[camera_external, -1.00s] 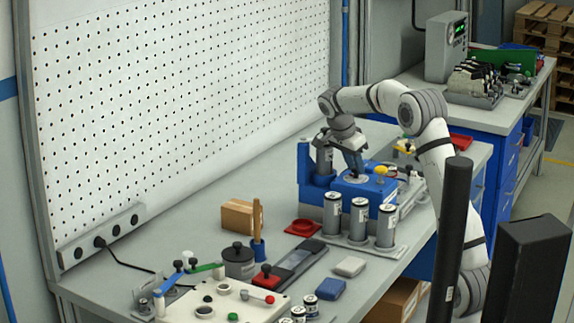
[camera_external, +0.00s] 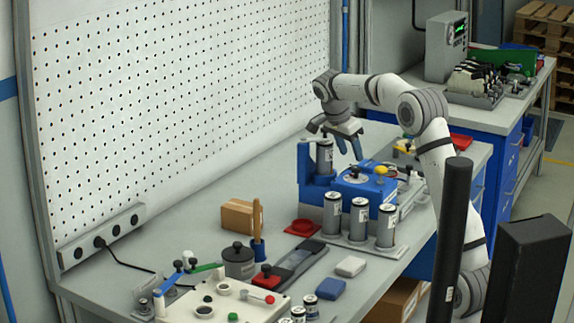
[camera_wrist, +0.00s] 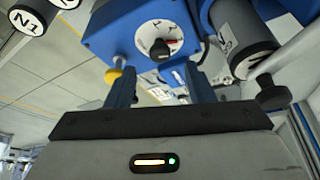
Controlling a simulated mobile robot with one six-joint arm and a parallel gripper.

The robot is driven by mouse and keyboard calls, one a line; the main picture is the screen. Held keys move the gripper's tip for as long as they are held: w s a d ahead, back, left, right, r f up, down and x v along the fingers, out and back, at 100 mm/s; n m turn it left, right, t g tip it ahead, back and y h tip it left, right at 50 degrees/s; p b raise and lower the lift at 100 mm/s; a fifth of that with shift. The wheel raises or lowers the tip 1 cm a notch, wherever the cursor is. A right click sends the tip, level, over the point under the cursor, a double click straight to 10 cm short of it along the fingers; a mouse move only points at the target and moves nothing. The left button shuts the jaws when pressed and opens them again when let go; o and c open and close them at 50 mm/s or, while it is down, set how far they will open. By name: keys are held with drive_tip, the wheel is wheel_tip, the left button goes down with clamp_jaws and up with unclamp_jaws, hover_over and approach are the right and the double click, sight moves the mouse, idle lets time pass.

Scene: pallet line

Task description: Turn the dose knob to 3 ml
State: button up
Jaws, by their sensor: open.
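The marks are too small to read, so I cannot tell the setting. In the external view the white dial (camera_external: 355,178) faces up on top of the blue unit (camera_external: 372,190). My gripper (camera_external: 349,155) is open and empty above the dial, apart from it. In the wrist view its two blue fingers (camera_wrist: 160,72) are spread, and the knob shows in the gap beyond them.
A grey cylinder (camera_external: 324,157) stands in the unit, left of the dial. A yellow button (camera_external: 381,170) is on its right. Several labelled cylinders (camera_external: 359,218) stand in front on a rack. A red tray (camera_external: 302,228) and a cardboard box (camera_external: 241,214) lie to the left.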

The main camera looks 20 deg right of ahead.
drive_tip(key=v, duration=0.2)
drive_tip(key=shift+a+r, duration=0.15)
drive_tip(key=shift+r, duration=0.25)
drive_tip(key=shift+s, duration=0.1)
drive_tip(key=s+d+n+y, duration=0.1)
drive_tip(key=s+d+n, duration=0.2)
drive_tip(key=s, duration=0.5)
drive_tip(key=s+d+n+y, duration=0.1)
drive_tip(key=s+d+n, duration=0.25)
drive_tip(key=s, duration=0.35)
drive_tip(key=s+d+f+n+y, duration=0.1)
drive_tip(key=s+f+n, duration=0.2)
drive_tip(key=s, duration=0.7)
drive_tip(key=s+d+f+n+y, duration=0.1)
drive_tip(key=s+f+n, duration=0.3)
drive_tip(key=s, duration=0.6)
wheel_tip(320, 180, down, 2)
drive_tip(key=shift+d+f+t, duration=0.1)
drive_tip(key=shift+d+t, duration=0.3)
drive_tip(key=shift+d, duration=0.05)
